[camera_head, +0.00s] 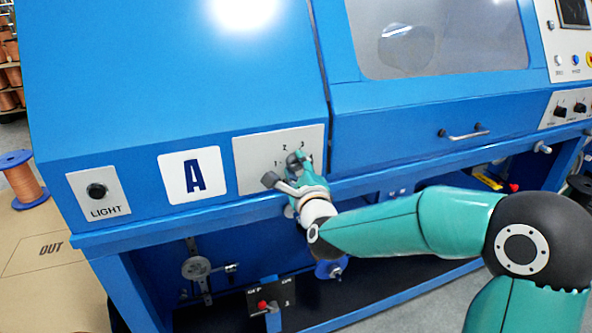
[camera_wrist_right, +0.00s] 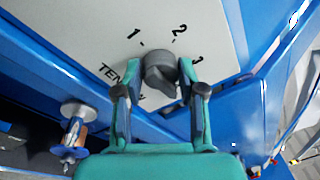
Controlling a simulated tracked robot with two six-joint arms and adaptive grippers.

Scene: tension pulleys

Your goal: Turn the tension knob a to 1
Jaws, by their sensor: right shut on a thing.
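The grey tension knob (camera_wrist_right: 160,70) sits on a light panel with the marks 1, 2 and 3 in the right wrist view. Part of the printed word "TEN…" shows to its left, the rest hidden by my gripper. My right gripper (camera_wrist_right: 159,76) has a finger on each side of the knob and is shut on it. Which mark the knob points at I cannot tell clearly. In the head view my right gripper (camera_head: 298,168) covers most of the knob on the tension panel (camera_head: 255,155), right of the "A" sign (camera_head: 195,176). My left gripper is not in view.
A LIGHT switch (camera_head: 97,190) is on the left of the blue machine. A door handle (camera_head: 464,133) juts out right of my gripper. Below are a red-knobbed switch box (camera_head: 268,300) and an open lower bay. A copper spool (camera_head: 24,180) stands far left.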

